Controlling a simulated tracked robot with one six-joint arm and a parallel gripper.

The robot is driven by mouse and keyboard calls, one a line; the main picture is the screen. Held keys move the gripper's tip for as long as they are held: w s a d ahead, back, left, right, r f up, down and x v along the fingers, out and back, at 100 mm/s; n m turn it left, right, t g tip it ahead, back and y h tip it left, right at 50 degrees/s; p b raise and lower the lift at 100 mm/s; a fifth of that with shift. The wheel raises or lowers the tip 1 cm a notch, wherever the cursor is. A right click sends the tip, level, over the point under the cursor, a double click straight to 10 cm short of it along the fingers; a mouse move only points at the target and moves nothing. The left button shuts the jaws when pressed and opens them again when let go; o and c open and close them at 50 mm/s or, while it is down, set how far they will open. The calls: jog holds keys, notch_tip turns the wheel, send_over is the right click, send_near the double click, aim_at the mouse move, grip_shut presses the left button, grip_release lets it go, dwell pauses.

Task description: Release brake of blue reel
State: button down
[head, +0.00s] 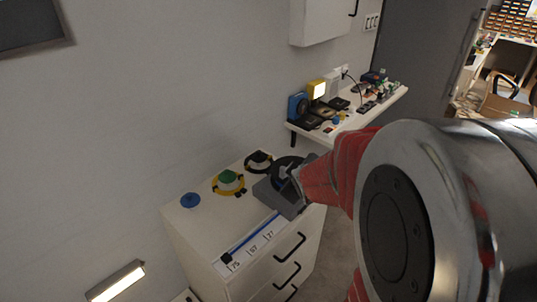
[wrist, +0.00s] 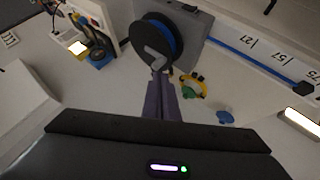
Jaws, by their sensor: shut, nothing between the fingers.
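The blue reel (wrist: 172,36) has a black flange and blue winding, and it sits against a grey box (wrist: 195,25) in the wrist view. In the head view the grey box (head: 289,207) stands on the right end of the cabinet top, with the reel partly hidden by my arm. A grey angled lever (wrist: 154,61) lies in front of the reel's flange. My gripper (wrist: 160,76) is shut and empty, its tips right by the lever; I cannot tell whether they touch. A blue strip (head: 254,236) runs from the box to a black block (head: 226,258).
The white cabinet top (head: 180,222) also holds a blue knob-like piece (head: 190,200), a yellow ring with green top (head: 229,181) and a black round piece (head: 259,162). Numbers mark its front strip. A cluttered shelf (head: 396,101) is behind. The wall closes off the back.

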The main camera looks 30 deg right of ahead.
jog(key=d+f+n+t, duration=0.4)
jog(key=d+f+n, duration=0.1)
jog(key=d+f, duration=0.95)
jog(key=s+f+n+t, duration=0.1)
jog(key=s+f+t, duration=0.2)
jog(key=s+f, duration=0.3)
jog(key=shift+s+a+f, duration=0.15)
jog(key=shift+s+a, duration=0.15)
jog(key=shift+w, duration=0.1)
jog(key=x, duration=0.9)
jog(key=shift+w, duration=0.4)
